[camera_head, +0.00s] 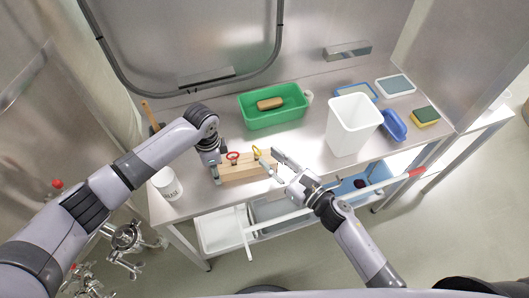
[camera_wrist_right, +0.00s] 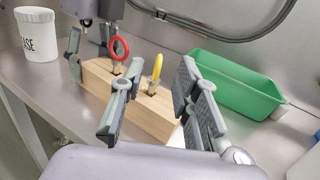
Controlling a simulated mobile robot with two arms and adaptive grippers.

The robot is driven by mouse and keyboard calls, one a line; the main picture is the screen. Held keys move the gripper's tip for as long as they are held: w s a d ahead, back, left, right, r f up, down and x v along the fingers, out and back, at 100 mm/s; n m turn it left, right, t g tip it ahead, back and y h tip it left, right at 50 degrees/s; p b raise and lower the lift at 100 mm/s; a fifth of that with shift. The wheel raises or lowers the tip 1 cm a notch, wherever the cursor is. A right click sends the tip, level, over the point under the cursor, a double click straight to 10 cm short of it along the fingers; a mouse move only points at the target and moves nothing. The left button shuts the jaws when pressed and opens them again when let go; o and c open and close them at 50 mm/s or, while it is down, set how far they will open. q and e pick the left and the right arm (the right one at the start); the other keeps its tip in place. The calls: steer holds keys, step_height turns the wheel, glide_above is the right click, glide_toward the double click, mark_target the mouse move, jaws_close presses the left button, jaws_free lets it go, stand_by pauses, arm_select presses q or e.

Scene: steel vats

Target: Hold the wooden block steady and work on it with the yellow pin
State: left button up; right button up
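The wooden block (camera_head: 243,173) lies near the front edge of the steel table; it also shows in the right wrist view (camera_wrist_right: 137,112). The yellow pin (camera_wrist_right: 156,72) and a red ring-topped pin (camera_wrist_right: 119,50) stand upright in its top. My left gripper (camera_head: 215,168) is at the block's left end, with its fingers on either side of it. My right gripper (camera_head: 279,165) is open and empty at the block's right end. In the right wrist view its fingers are wide apart, with the yellow pin beyond the gap, not between the pads.
Behind the block is a green tub (camera_head: 273,119) holding a brush (camera_head: 270,104). A white bin (camera_head: 352,124) stands to the right, with a blue scoop (camera_head: 393,125) and a sponge (camera_head: 425,116) beyond.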

steer(key=v, duration=0.8)
steer(key=shift+s, duration=0.1)
arm_select(q)
steer(key=o, duration=1.4)
steer(key=shift+r, duration=0.1)
